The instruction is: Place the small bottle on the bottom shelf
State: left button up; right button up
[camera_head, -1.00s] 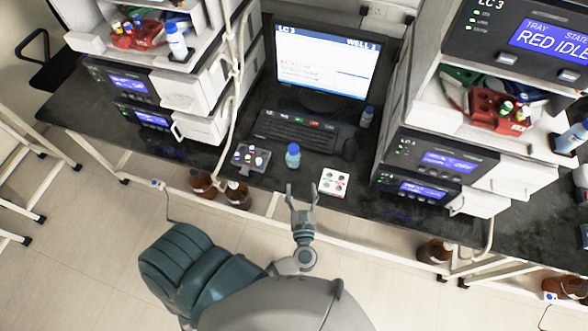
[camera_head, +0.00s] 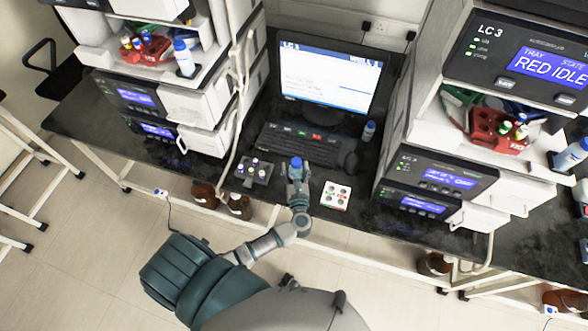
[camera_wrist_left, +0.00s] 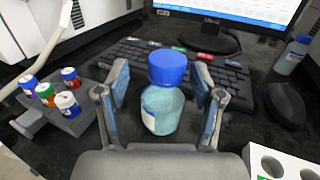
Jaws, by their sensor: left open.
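The small bottle (camera_wrist_left: 162,108) is pale teal with a blue cap and stands upright on the dark bench. In the head view its blue cap (camera_head: 296,162) shows at the front of the keyboard. My left gripper (camera_head: 297,182) has reached it from the front. In the left wrist view the open fingers (camera_wrist_left: 161,84) stand either side of the bottle, with a visible gap on each side. Open shelves sit in the instrument stacks, one at the left (camera_head: 203,70) and one at the right (camera_head: 432,118). My right gripper is not in view.
A dark vial rack (camera_head: 254,173) stands left of the bottle and a white holed block (camera_head: 335,196) to its right. The keyboard (camera_head: 305,145) and monitor (camera_head: 330,78) are behind. Another small bottle (camera_head: 369,131) stands by the right stack. Red racks (camera_head: 146,51) occupy the shelves.

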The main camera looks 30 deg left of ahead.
pick_arm(q)
jog(key=shift+w+a+r, duration=0.1)
jog(key=shift+w+a, duration=0.05)
jog(key=shift+w, duration=0.35)
jog(key=shift+w+a, duration=0.15)
jog(key=shift+w, duration=0.3)
jog(key=shift+w+d, duration=0.1)
jog(key=shift+d, duration=0.15)
jog(key=shift+r, duration=0.1)
jog(key=c, duration=0.4)
jog(key=shift+a, duration=0.5)
grip_shut()
jog(key=shift+f, duration=0.2)
jog(key=shift+d, duration=0.15)
